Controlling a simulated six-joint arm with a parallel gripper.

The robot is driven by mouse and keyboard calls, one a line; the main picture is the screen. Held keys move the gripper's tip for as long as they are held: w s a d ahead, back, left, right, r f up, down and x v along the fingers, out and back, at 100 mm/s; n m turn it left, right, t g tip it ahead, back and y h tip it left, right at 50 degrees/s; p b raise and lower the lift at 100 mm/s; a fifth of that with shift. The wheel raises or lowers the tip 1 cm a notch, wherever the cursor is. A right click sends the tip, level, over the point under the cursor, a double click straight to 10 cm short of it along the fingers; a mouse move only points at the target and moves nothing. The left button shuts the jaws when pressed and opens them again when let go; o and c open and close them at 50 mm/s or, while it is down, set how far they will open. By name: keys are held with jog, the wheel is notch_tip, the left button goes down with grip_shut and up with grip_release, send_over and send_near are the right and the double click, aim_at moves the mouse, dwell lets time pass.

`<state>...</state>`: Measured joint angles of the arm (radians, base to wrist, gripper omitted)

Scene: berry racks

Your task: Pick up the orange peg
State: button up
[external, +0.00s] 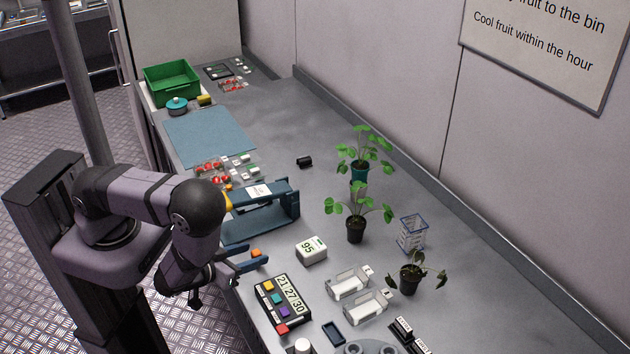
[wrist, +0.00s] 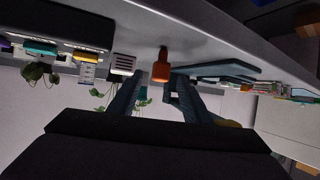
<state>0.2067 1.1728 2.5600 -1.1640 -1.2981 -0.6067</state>
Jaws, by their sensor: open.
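The orange peg (external: 257,253) stands near the table's front edge, between the white box marked 95 and the blue stand. In the wrist view the orange peg (wrist: 161,68) is ahead of my gripper (wrist: 156,84), roughly centred between its two dark blue fingers. The fingers are apart and nothing is held. In the external view my gripper (external: 245,261) reaches in low over the table edge, its fingers right by the peg. I cannot tell whether a finger touches it. The peg's lower part is partly hidden by a finger in the external view.
The blue stand (external: 262,222) is close behind the peg. The white box marked 95 (external: 311,251) and a black panel with coloured buttons (external: 282,303) are to its right. Potted plants (external: 356,228) stand farther back. The table behind the plants is mostly clear.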

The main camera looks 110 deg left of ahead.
aim_at(252, 254)
jog(key=shift+b+x, duration=0.35)
jog(key=shift+x, duration=0.45)
jog(key=shift+b+x, duration=0.5)
jog(key=shift+x, duration=0.5)
jog(key=shift+p+x, duration=0.65)
jog(key=shift+x, duration=0.95)
grip_shut()
